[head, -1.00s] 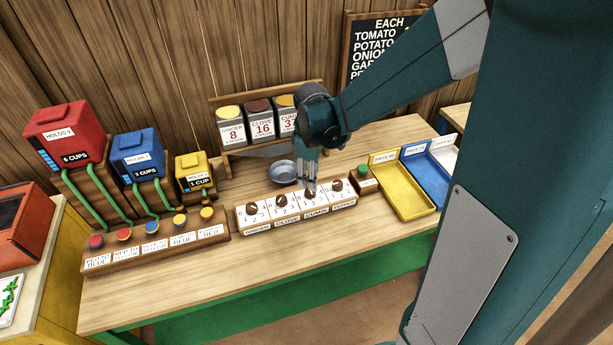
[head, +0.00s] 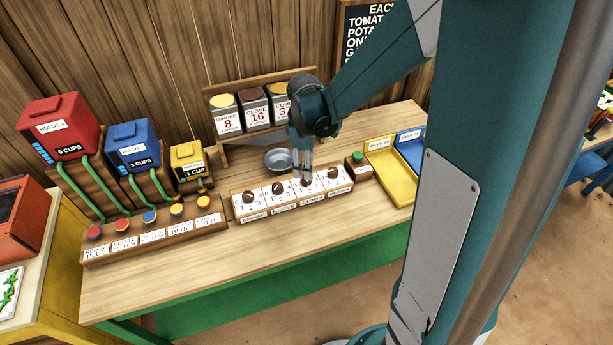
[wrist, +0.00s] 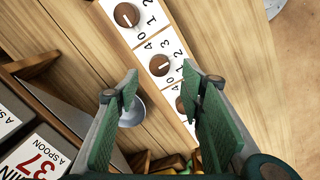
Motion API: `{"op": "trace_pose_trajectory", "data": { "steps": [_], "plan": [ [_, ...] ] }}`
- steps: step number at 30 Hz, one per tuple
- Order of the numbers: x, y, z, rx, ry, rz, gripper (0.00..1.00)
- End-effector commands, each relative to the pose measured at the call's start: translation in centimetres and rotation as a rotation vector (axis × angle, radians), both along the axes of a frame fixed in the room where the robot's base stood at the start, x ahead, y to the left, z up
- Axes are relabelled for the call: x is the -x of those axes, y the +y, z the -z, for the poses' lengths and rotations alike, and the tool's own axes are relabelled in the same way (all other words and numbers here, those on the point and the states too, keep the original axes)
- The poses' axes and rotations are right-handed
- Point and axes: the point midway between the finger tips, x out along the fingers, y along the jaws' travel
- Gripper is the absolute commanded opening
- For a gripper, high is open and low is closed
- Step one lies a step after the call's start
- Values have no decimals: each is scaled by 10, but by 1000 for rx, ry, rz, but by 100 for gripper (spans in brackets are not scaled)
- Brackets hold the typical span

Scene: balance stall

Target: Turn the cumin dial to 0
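The dial panel (head: 254,217) stands on the table with a row of brown knobs labelled ginger, clove, cumin and pepper. The cumin dial (head: 306,182) is third from the left. My gripper (head: 305,176) points down right over it, and the fingers partly cover it. In the wrist view my gripper (wrist: 163,103) is open, its two green-padded fingers apart. A brown knob (wrist: 181,104), apparently cumin's, shows between them, partly hidden by the right finger. Its pointer cannot be read. The clove dial (wrist: 159,65) and ginger dial (wrist: 127,15) are clear of the fingers.
The pepper dial (head: 334,172) is close on the right, then a green button (head: 358,156) and a yellow tray (head: 392,180). A grey bowl (head: 279,160) sits just behind the panel. Spice tins (head: 255,108) stand on a rack behind. The table front is clear.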

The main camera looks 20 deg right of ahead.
Motion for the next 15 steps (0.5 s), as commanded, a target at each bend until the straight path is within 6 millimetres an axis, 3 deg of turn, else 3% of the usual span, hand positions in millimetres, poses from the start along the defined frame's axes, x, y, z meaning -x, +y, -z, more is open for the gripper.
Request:
{"op": "trace_pose_trajectory", "data": {
  "steps": [15],
  "plan": [
    [-4, -2, 49, 0, 0, 0, 39]
  ]
}}
